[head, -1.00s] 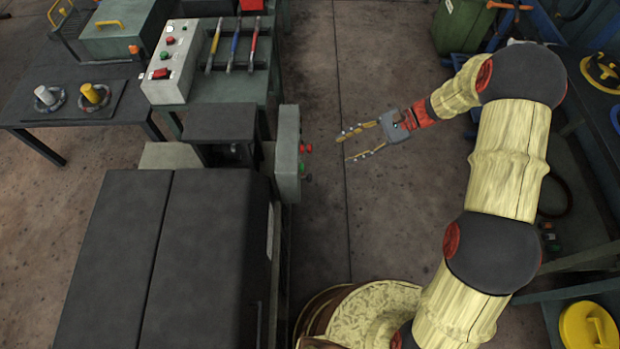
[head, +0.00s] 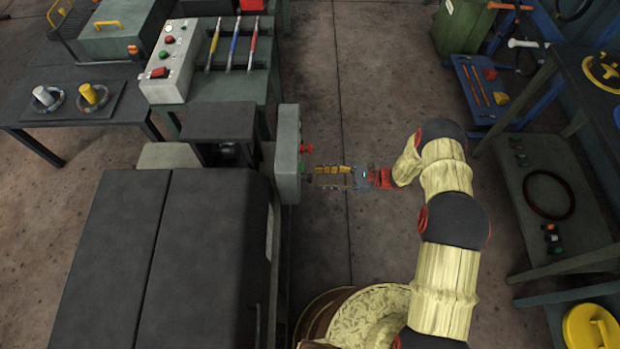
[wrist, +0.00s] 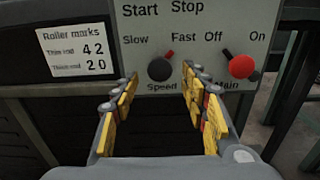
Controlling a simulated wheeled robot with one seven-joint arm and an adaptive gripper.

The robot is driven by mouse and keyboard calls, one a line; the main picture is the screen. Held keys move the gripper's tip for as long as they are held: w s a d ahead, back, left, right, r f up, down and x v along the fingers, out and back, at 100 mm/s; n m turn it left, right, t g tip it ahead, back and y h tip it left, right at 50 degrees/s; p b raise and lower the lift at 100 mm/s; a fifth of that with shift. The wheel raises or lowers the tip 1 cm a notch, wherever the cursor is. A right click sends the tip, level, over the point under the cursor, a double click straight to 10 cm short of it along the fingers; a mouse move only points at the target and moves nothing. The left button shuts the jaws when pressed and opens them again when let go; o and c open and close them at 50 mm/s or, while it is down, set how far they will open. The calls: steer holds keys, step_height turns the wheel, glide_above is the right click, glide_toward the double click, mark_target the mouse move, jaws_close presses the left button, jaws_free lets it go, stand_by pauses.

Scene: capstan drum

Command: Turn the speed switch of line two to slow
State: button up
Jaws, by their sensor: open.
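The speed switch (wrist: 160,68) is a round black knob on a grey panel (wrist: 205,20), between the labels Slow on its left and Fast on its right. Its small pointer tilts up and right, toward Fast. My gripper (wrist: 158,80) is open, with its yellow-padded fingers either side of the knob in the wrist view; I cannot tell whether they touch it. In the head view my gripper (head: 317,175) points left at the button side of the grey control box (head: 287,150). No line number is readable on the panel.
A red main switch (wrist: 241,66) sits right of the speed switch, its pointer toward Off. A roller marks card (wrist: 82,52) is at the left. Another control box (head: 168,60) stands on the bench beyond. Open floor (head: 380,80) lies beyond the arm.

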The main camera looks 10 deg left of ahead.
mark_target(310, 178)
steer(key=x, duration=0.4)
steer(key=shift+s+a, duration=0.15)
steer(key=shift+a, duration=0.25)
steer(key=c, duration=0.3)
steer(key=c, duration=0.8)
